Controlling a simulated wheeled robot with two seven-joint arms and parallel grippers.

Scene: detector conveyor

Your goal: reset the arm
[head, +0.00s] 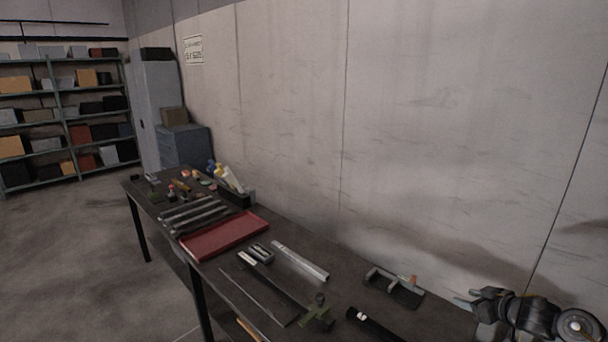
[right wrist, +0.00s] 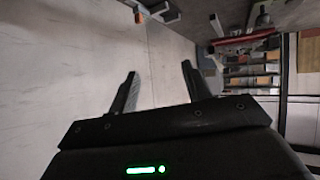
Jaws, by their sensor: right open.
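My right gripper (head: 466,300) shows at the lower right of the head view, at the end of my dark right arm (head: 540,316). It is near the wall, by the right end of the workbench (head: 350,284). In the right wrist view the two fingers of the right gripper (right wrist: 160,84) stand apart with nothing between them. My left gripper is in neither view.
The bench carries a red tray (head: 226,236), a silver bar (head: 300,261), a grey bracket-like part (head: 394,288), a green tool (head: 318,313) and several small items. The wall (head: 450,130) runs close behind. Shelves (head: 62,115) stand far left; floor (head: 70,250) is clear.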

